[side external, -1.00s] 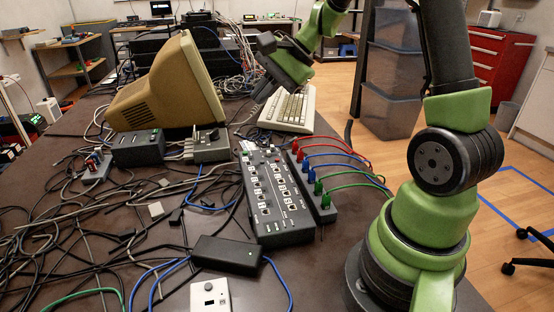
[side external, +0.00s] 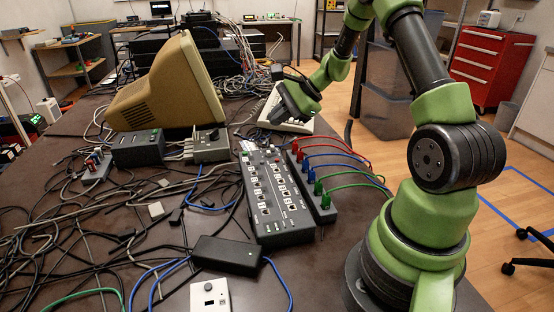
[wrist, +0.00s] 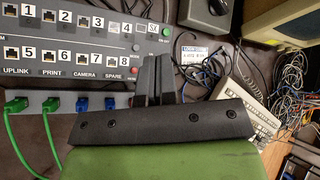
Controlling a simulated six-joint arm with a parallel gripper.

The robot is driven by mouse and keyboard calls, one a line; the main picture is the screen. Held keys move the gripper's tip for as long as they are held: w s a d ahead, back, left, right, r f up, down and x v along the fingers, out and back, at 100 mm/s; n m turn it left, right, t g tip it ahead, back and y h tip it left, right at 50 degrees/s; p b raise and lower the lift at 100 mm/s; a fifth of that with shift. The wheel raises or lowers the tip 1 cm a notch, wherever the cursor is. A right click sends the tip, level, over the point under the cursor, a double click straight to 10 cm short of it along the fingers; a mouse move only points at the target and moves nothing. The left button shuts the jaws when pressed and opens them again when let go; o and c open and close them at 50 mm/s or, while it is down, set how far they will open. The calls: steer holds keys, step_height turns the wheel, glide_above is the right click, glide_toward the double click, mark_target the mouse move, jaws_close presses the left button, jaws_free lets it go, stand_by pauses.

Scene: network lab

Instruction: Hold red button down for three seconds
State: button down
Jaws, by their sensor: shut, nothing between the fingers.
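The grey switch panel (side external: 277,200) with numbered ports lies on the table. It also fills the upper left of the wrist view (wrist: 70,48). A small red button (wrist: 137,73) shows near the panel's right end in the wrist view, just left of my fingers. My gripper (wrist: 160,60) is shut and empty, fingers together, beyond that end of the panel.
A patch strip (side external: 312,188) with red, blue and green cables stands right of the panel. A beige keyboard (side external: 298,121), a monitor (side external: 165,85) and a grey switch box (side external: 208,146) are close by. Loose cables cover the table's left. A black adapter (side external: 227,255) lies in front.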

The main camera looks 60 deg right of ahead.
mark_target(277, 160)
steer(key=shift+f, duration=4)
steer(key=shift+f, duration=0.15)
steer(key=shift+f, duration=0.3)
steer(key=shift+f, duration=0.3)
stand_by(3.2)
